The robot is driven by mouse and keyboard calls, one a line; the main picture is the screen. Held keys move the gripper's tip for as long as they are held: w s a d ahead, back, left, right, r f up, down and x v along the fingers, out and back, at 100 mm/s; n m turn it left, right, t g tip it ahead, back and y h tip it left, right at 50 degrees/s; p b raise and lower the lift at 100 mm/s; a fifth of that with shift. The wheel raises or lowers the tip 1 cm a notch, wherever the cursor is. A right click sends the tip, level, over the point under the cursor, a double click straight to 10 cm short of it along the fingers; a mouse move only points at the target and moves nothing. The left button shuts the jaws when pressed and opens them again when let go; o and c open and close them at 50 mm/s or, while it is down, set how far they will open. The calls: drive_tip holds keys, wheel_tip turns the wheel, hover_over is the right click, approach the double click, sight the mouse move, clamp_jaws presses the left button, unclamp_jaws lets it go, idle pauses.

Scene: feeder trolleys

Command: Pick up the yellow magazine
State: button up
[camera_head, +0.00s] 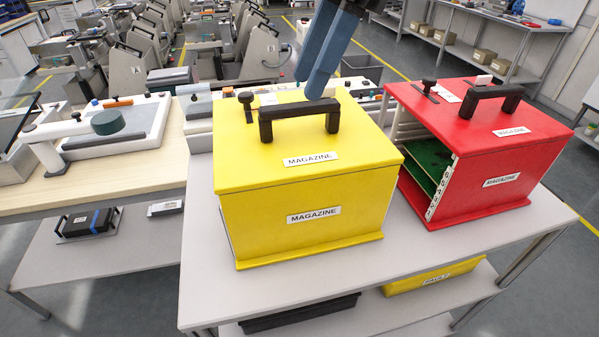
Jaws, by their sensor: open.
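The yellow magazine (290,205) stands upright on a light grey trolley top (215,295), with white labels on its top and front. Its black handle (299,112) rises from the top, with a small black knob to the left of it. My gripper (320,92) comes down from the top of the picture, just behind and above the right part of the handle. Its blue fingers overlap one another in this view, and it holds nothing. The gap between them is hidden, and whether they touch the handle I cannot tell.
A red magazine (505,150) with green boards inside stands close on the right. A wooden-topped bench (110,180) with a grey device adjoins on the left. A yellow box (430,278) and a black item lie on the shelf below. Several feeder trolleys (255,45) stand behind.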

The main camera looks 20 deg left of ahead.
sight(300, 104)
drive_tip(key=p+x, duration=0.1)
drive_tip(key=x, duration=0.3)
drive_tip(key=p+x, duration=0.1)
drive_tip(key=x, duration=0.1)
drive_tip(key=shift+d+f+p, duration=0.2)
drive_tip(key=shift+f+p, duration=0.1)
clamp_jaws()
drive_tip(key=shift+r, duration=0.15)
idle(1.0)
